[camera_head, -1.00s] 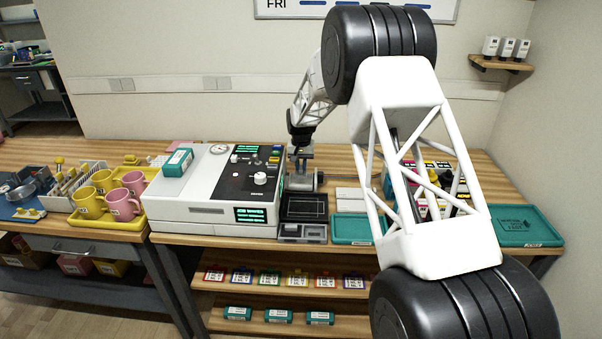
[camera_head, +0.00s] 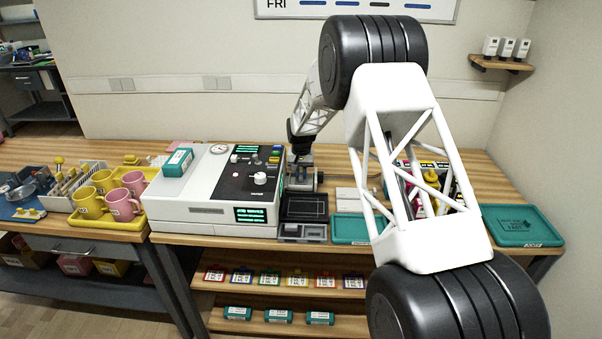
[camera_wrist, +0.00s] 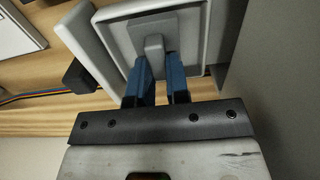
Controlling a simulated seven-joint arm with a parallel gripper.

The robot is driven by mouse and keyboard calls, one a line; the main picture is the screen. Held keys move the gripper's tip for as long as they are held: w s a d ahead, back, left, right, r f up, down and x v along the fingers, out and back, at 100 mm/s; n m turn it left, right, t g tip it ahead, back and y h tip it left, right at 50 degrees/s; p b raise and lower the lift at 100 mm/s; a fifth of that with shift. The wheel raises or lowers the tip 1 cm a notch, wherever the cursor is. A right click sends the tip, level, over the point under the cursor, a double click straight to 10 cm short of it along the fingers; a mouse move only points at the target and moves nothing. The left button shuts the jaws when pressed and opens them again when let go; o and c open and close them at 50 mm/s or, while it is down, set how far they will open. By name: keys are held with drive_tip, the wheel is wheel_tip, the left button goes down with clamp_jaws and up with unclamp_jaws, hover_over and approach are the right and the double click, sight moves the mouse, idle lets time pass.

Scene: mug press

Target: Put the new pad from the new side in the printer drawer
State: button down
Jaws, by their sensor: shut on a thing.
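My gripper (camera_head: 300,157) is low behind the black drawer tray, just right of the white printer (camera_head: 205,190). In the wrist view its blue fingers (camera_wrist: 157,62) are shut on the upright grey tab of a square grey block (camera_wrist: 125,38). The block sits within a lighter grey frame (camera_wrist: 92,45). I cannot tell whether this block is the new pad, nor whether it touches the frame. The black tray (camera_head: 303,207) with a grey front (camera_head: 302,233) stands beside the printer's right side and looks empty.
Teal trays stand at the front (camera_head: 350,229) and far right (camera_head: 525,226); a pale flat piece (camera_head: 347,196) lies behind the front one. My arm hides part of the right bench. Mugs (camera_head: 122,204) stand in a yellow tray at left.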

sight(301, 173)
drive_tip(key=shift+f, duration=0.1)
drive_tip(key=c, duration=1.1)
unclamp_jaws()
wheel_tip(301, 173, up, 12)
idle(0.4)
drive_tip(key=shift+r, duration=0.2)
